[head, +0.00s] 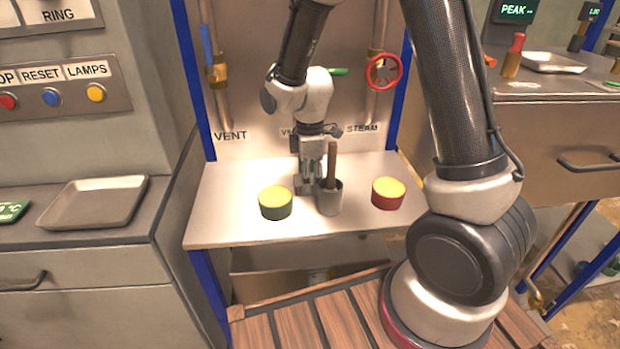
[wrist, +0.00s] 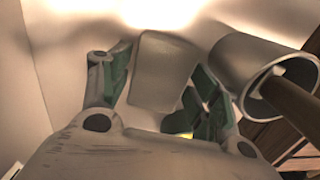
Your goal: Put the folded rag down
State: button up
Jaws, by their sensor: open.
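My gripper (head: 313,182) is low over the steel shelf (head: 232,215), pointing down, just behind and left of a metal cup (head: 329,203). In the wrist view its two fingers (wrist: 156,92) stand apart. A pale grey, rounded slab, which looks like the folded rag (wrist: 160,70), shows between them. I cannot tell whether the fingers touch it. In the head view the fingers and cup mostly hide that spot. The cup (wrist: 262,75) holds a brown wooden handle (head: 332,165) and is close beside the right finger in the wrist view.
A green tin with a yellow top (head: 275,203) stands left of the cup, and a red one (head: 388,194) stands right. Behind are pipes and a red valve wheel (head: 384,71). An empty tray (head: 93,202) lies on the left counter. The shelf's front left is clear.

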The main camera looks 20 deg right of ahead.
notch_tip(320, 180, up, 12)
dwell(0.4)
jog(key=shift+s+a, duration=0.1)
